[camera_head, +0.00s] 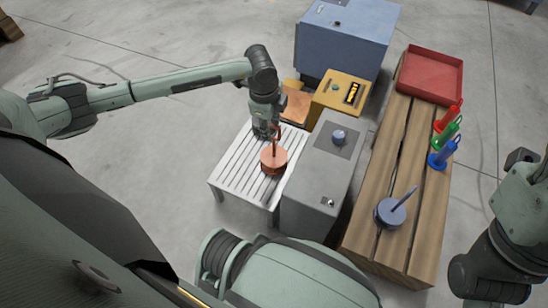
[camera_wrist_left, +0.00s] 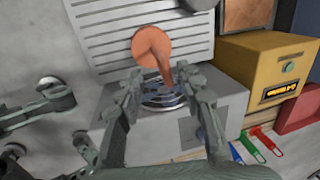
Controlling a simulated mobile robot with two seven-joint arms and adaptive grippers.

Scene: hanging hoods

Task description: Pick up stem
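An orange piece with a round disc base and an upright stem (camera_head: 273,158) stands on the white slatted table. In the left wrist view its disc (camera_wrist_left: 150,45) is at the top centre and its stem (camera_wrist_left: 167,76) points toward the camera. My left gripper (camera_head: 268,136) is just above and behind it, pointing down. In the left wrist view the two fingers of that gripper (camera_wrist_left: 163,78) are apart, with the stem between them; I cannot tell whether either touches it. Part of my right arm shows at the right edge, but not its gripper.
The slatted table (camera_head: 232,178) adjoins a grey cabinet (camera_head: 308,205). A yellow box (camera_head: 328,98) and a blue cabinet (camera_head: 345,40) stand behind. The wooden bench (camera_head: 385,160) at right holds a red tray (camera_head: 432,72), coloured stemmed pieces (camera_head: 447,128) and a blue-grey stemmed disc (camera_head: 390,213).

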